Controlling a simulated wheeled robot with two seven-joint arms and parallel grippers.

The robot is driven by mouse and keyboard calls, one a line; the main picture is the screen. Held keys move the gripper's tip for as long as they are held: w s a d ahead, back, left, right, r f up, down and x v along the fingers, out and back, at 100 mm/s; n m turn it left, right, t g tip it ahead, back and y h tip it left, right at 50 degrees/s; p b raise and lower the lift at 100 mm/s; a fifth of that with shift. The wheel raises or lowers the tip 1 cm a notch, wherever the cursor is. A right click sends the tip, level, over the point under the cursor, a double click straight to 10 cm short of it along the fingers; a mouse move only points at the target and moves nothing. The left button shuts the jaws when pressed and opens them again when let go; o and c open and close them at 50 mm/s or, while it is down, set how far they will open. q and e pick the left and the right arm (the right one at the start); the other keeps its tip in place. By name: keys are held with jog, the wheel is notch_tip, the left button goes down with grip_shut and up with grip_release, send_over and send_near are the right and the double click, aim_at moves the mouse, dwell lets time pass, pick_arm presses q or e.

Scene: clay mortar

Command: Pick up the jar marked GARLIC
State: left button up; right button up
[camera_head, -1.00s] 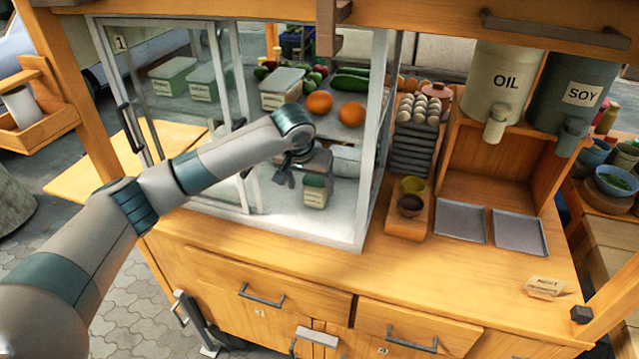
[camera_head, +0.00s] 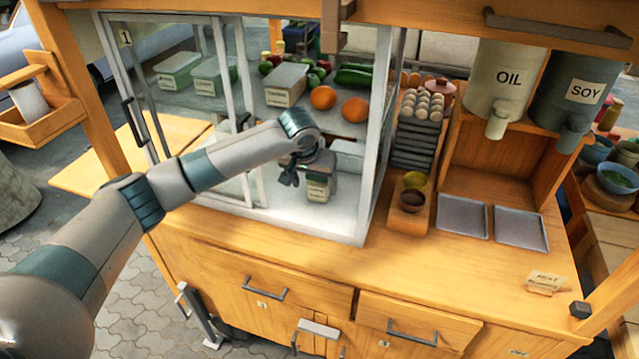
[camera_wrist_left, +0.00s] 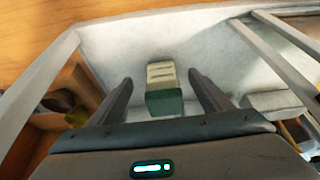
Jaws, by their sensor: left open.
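A small jar with a pale label and a green body (camera_head: 318,188) stands on the white floor inside the glass case; its lettering is too small to read. It also shows in the left wrist view (camera_wrist_left: 164,88), upper middle, with its labelled face visible. My left gripper (camera_head: 289,178) reaches into the case from the left, right beside the jar. In the left wrist view my left gripper (camera_wrist_left: 163,92) is open, one finger on each side of the jar, with visible gaps. My wrist hides part of the jar's top in the head view. My right gripper is not in view.
The case's glass panes and white corner post (camera_head: 377,140) stand close around my arm. Behind the jar is a pale container (camera_head: 348,155). On the shelf above are a labelled box (camera_head: 286,85) and oranges (camera_head: 323,97).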

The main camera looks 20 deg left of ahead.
aim_at(316, 193)
pick_arm(q)
jog(key=shift+w+f+p, duration=0.25)
jog(key=shift+f+p, duration=0.25)
jog(key=shift+f, duration=0.05)
jog(key=shift+p+x, duration=0.5)
jog(key=shift+x, duration=1.45)
jog(key=shift+s, duration=0.1)
jog(key=shift+c, duration=0.6)
jog(key=c, duration=1.2)
jog(key=shift+r, duration=0.1)
